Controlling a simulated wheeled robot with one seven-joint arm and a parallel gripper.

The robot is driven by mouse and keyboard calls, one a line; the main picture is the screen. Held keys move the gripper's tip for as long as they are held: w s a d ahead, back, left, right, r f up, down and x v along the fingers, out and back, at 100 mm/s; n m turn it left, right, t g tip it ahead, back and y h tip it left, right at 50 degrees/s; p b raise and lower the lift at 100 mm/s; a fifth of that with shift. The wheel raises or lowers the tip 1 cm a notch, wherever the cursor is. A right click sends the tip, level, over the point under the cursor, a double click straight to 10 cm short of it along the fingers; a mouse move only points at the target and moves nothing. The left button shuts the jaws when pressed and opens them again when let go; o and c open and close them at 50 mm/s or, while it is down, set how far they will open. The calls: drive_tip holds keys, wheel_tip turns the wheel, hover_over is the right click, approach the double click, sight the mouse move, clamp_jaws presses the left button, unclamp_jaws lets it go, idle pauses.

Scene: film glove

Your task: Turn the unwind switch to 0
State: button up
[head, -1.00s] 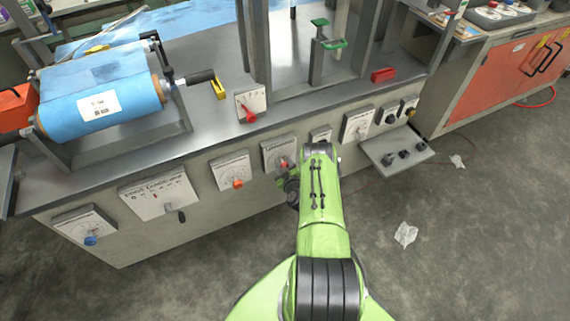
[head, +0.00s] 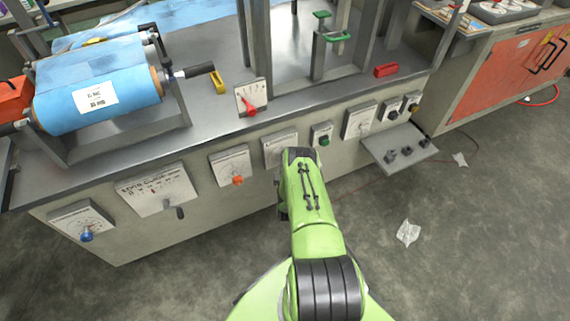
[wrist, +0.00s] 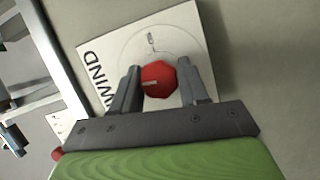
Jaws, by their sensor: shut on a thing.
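The unwind switch is a red faceted knob (wrist: 158,88) on a square white plate (wrist: 186,24) in the wrist view. Only the letters WIND show at the plate's left edge; the rest is covered. The knob has a pale line on its face pointing left in that view, and a small mark sits on the plate above it. My gripper (wrist: 163,68) has one finger on each side of the knob and is shut on it. In the head view the plate (head: 277,146) shows just above my arm, which hides the knob and the fingers.
A green knob (head: 323,141) sits close to the right of my arm, and an orange knob (head: 238,180) to its left. Above, a panel with a red pointer (head: 251,109) stands on the bench. A grey shelf (head: 399,159) juts out further right. The floor around my arm is mostly clear.

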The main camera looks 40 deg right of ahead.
drive_tip(key=shift+f+n, duration=0.15)
drive_tip(key=shift+n, duration=0.55)
drive_tip(key=o, duration=1)
drive_tip(key=shift+c, duration=0.2)
